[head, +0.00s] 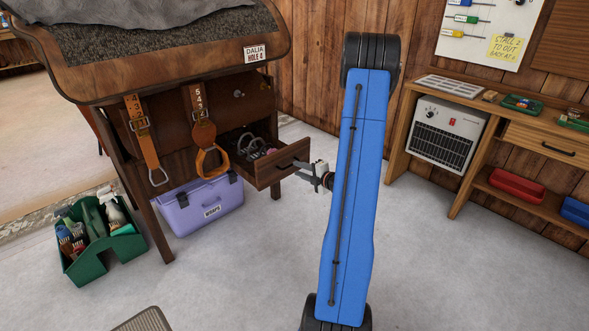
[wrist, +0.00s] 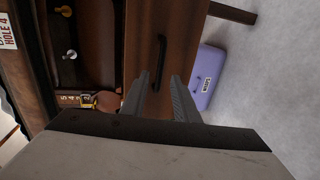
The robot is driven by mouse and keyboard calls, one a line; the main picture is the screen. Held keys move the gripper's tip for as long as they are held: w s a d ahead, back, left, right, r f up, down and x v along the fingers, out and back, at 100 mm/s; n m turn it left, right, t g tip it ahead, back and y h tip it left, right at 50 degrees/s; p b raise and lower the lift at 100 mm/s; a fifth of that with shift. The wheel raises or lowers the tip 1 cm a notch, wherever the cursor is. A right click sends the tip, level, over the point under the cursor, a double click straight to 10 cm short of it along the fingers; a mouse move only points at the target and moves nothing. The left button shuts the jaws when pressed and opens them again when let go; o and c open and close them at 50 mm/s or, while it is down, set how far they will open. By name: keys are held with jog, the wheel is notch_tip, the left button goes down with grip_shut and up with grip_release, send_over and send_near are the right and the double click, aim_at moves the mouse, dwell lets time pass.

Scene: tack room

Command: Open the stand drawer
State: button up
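The wooden saddle stand fills the left of the head view. Its drawer (head: 275,172) stands pulled out to the right, with metal tack showing inside. The drawer front also shows in the wrist view (wrist: 186,38), with its dark bar handle (wrist: 161,50). In the head view the handle (head: 286,168) is partly hidden by my gripper (head: 300,165), which is at the drawer front. In the wrist view my gripper's fingers (wrist: 160,80) are apart, with a clear gap between them. The handle's near end lies between them; I see no finger pressing on it.
Orange stirrup straps (head: 205,130) hang beside the drawer. A purple box (head: 200,208) stands on the floor below, and a green grooming tote (head: 100,250) stands at left. A bench (head: 477,165) with a heater (head: 446,138) is at right. The floor between is clear.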

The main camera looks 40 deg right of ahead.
jog(key=v, duration=1.3)
jog(key=shift+w, duration=0.15)
